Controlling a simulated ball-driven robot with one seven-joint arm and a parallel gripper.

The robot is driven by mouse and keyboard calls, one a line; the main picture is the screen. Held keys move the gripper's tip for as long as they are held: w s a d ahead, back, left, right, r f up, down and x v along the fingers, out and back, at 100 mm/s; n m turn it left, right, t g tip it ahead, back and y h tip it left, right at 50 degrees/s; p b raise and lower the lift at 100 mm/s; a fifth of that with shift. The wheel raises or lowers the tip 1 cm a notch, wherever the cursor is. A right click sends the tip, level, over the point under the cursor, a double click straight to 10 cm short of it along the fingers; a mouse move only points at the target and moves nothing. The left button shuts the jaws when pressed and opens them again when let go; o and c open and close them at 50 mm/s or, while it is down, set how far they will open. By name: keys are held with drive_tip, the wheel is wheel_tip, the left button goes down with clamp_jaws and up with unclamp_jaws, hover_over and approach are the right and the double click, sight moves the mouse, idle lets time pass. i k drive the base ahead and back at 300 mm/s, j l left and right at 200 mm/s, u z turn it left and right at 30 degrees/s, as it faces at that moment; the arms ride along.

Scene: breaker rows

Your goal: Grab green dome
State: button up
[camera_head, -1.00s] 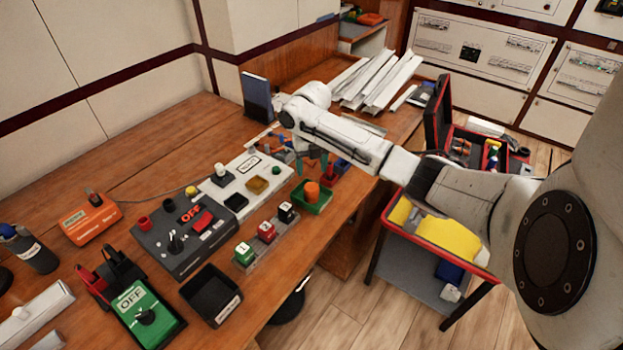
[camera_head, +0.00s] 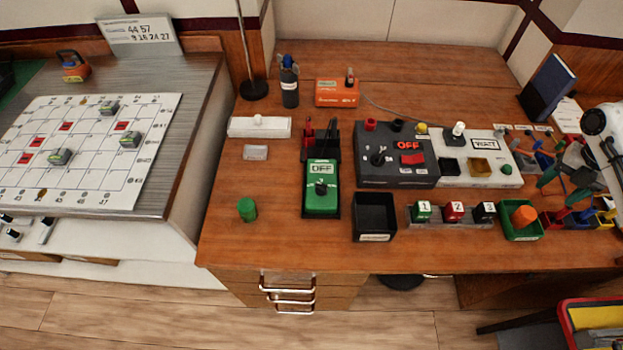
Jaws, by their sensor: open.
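A green rounded cylinder (camera_head: 246,209) stands upright on the bare left part of the wooden desk. A small green dome-like knob (camera_head: 506,169) sits at the lower right corner of the white panel (camera_head: 478,181). I cannot tell for certain which of the two is the green dome. My gripper (camera_head: 564,187) is at the far right, above the desk, with its greenish fingers spread apart and nothing visible between them. It is just right of the knob and far from the cylinder. Most of my arm is cut off by the right edge.
A green OFF switch box (camera_head: 321,200), black tray (camera_head: 374,230), dark switch panel (camera_head: 382,175), numbered blocks (camera_head: 454,212) and green tray with an orange piece (camera_head: 521,233) crowd the desk. A grey side table with a grid board (camera_head: 100,175) stands left. Desk around the cylinder is clear.

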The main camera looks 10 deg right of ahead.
sight(247, 208)
drive_tip(key=j+u, duration=0.1)
drive_tip(key=j, duration=0.35)
drive_tip(key=i+j+u, duration=0.15)
drive_tip(key=j, duration=0.3)
drive_tip(key=i+j+u, duration=0.1)
drive_tip(key=j, duration=0.35)
drive_tip(key=i+j+u, duration=0.15)
drive_tip(key=j, duration=0.3)
drive_tip(key=i+j+u, duration=0.1)
drive_tip(key=j, duration=0.3)
